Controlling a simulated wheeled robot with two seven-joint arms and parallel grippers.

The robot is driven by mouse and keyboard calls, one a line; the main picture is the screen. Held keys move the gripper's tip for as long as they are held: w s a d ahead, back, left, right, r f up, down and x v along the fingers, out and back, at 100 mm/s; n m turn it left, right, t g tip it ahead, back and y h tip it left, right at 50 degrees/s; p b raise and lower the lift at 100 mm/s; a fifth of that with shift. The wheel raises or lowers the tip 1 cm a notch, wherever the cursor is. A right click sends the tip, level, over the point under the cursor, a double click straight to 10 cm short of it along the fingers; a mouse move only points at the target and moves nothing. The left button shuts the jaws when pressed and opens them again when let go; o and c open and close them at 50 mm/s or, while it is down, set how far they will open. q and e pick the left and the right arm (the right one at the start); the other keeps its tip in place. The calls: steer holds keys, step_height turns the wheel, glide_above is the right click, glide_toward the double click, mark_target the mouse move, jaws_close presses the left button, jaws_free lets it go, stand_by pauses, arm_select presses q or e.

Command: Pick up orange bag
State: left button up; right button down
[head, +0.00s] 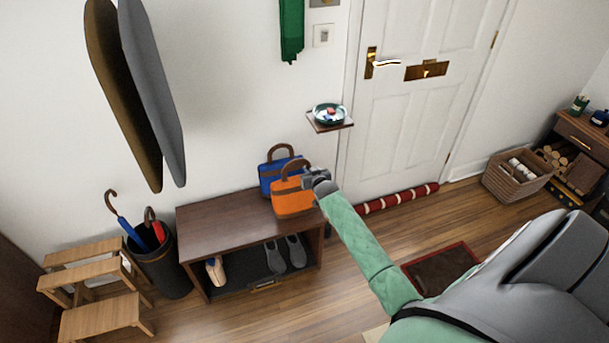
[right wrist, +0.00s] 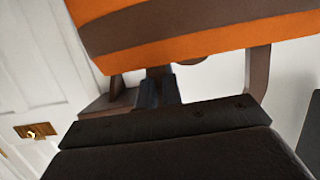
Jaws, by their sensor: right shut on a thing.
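The orange bag (head: 294,201) has brown handles and appears over the right end of the wooden bench (head: 222,222) in the head view. I cannot tell whether its base touches the bench top. In the right wrist view its orange and brown striped side (right wrist: 200,28) fills the top, with a brown handle strap at right. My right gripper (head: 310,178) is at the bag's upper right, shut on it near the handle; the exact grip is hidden. My left gripper is not in view.
A blue bag (head: 274,180) stands directly behind the orange one, partly hidden. A small wall shelf with a dish (head: 330,114) is above right. Shoes (head: 275,257) sit under the bench. An umbrella stand (head: 166,269) and step stool (head: 88,310) are at left.

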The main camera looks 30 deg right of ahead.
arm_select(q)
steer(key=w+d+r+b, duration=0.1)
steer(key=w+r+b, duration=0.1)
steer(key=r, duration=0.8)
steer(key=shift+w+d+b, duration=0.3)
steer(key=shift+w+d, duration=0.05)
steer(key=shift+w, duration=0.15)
arm_select(e)
steer(key=s+d+r, duration=0.4)
steer(key=s+r, duration=0.1)
steer(key=s, duration=0.3)
steer(key=shift+d+r, duration=0.4)
steer(key=shift+s, duration=0.1)
